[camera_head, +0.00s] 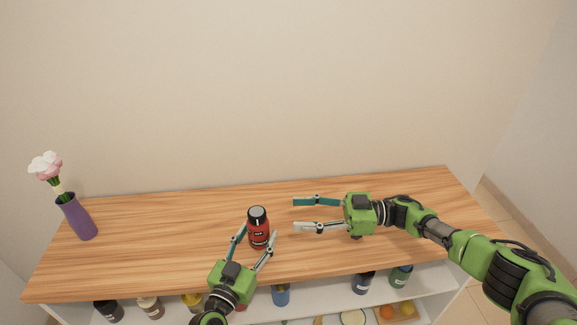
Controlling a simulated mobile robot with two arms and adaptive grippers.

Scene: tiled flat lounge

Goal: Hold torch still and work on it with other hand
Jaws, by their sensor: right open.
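The torch (259,237), a red upright cylinder with a black top and dark markings, stands on the wooden top of the shelf unit. My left gripper (258,231) reaches in from the front, with one finger on each side of the torch. Its fingers are very close to the torch's sides, but I cannot tell whether they touch it. My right gripper (295,214) is open and empty to the right of the torch. Its two fingers point left towards the torch, spread apart, with a gap between their tips and it.
A purple vase (78,218) with pale flowers stands at the left end of the wooden top (160,230). Bottles, including a blue one (281,296), and fruit (388,311) are on the shelf below. A plain wall (280,90) rises behind. The top between vase and torch is clear.

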